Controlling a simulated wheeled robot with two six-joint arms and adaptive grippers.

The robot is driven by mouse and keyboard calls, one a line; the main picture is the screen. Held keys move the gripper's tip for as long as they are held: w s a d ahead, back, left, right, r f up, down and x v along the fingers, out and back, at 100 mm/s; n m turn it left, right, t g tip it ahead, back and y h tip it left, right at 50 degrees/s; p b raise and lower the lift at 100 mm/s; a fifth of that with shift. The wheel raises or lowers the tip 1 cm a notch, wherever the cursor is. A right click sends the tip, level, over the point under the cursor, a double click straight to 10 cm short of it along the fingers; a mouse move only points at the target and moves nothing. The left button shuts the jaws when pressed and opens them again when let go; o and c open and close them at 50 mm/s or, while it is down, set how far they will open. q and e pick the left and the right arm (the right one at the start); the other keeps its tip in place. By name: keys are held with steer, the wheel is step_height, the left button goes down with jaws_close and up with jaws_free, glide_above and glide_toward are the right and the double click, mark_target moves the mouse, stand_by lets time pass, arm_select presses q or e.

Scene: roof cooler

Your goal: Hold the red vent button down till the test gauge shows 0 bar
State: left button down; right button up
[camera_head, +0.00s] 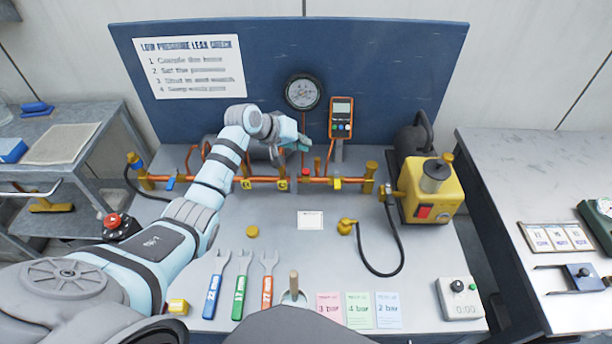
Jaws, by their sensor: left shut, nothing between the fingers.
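The round dial gauge (303,92) is mounted on the blue back panel; its needle is too small to read. A small red button (306,172) sits on the copper pipe line (262,181) below the gauge. My left gripper (304,146) is shut and empty, just above and behind this button in the picture. A gap shows between fingertips and button, so I see no pressing. The left arm reaches in from the lower left and covers part of the bench. My right gripper is not in view.
An orange handheld meter (341,118) stands right of the gauge. A yellow pump (428,192) with a black hose is at right. Several wrenches (240,285), coloured cards (358,309) and a timer (459,298) lie in front. Another red button (112,220) is at left.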

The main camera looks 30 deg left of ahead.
arm_select(q)
steer(key=b, duration=0.4)
glide_above(304, 170)
step_height(304, 170, down, 5)
steer(key=shift+a+r, duration=0.1)
steer(key=shift+f+b, duration=0.3)
steer(key=shift+f, duration=0.4)
stand_by(0.4)
steer(key=shift+f, duration=0.4)
steer(key=shift+s+f, duration=0.1)
steer(key=shift+f, duration=0.45)
stand_by(5.1)
